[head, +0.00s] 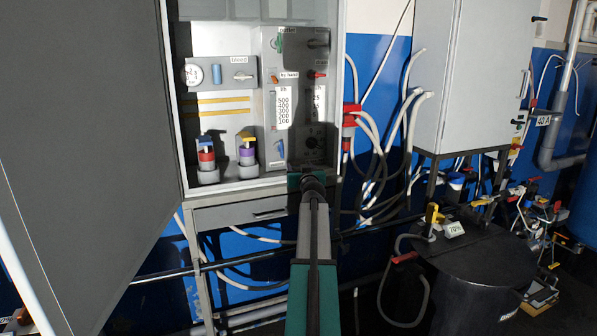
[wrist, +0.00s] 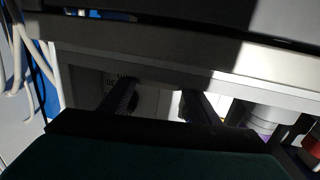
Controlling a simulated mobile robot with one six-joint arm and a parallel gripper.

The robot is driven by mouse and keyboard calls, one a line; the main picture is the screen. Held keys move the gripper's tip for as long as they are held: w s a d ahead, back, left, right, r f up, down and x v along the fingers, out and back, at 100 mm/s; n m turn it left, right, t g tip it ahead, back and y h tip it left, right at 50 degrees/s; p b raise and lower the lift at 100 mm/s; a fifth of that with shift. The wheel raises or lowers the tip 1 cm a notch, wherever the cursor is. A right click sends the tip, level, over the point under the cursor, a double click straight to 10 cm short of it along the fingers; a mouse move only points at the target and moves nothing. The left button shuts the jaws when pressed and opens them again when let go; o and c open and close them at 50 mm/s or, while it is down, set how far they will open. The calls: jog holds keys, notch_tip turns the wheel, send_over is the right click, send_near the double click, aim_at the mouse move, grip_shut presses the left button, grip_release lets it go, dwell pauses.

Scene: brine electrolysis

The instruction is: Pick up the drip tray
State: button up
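No tray is plainly recognisable in either view. A shallow grey drawer-like front (head: 240,215) with a dark handle slot sits under the open cabinet in the head view. I cannot tell whether this is the drip tray. My gripper (head: 308,182) is at the cabinet's lower front edge, right of that handle, and my arm hides part of the front. In the wrist view my gripper (wrist: 158,98) shows two dark fingers spread apart with nothing visibly held between them. The cabinet's grey lower edge (wrist: 200,70) crosses just beyond the fingertips.
The cabinet holds a red container (head: 206,158), a purple container (head: 247,155) and a control panel (head: 300,100). Its open grey door (head: 80,120) fills the left. A dark drum (head: 470,275), hanging hoses (head: 375,170) and a grey wall box (head: 455,75) stand right.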

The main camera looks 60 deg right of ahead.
jog(key=shift+c, duration=0.8)
jog(key=shift+r, duration=0.1)
jog(key=shift+r+b, duration=0.4)
jog(key=shift+r, duration=1.35)
jog(key=shift+v, duration=0.8)
jog(key=b+v, duration=0.2)
jog(key=v, duration=0.5)
jog(key=b+v, duration=0.1)
jog(key=v, duration=0.6)
jog(key=shift+s+a+r+b, duration=0.1)
jog(key=shift+a+r+b, duration=0.15)
jog(key=shift+b, duration=0.15)
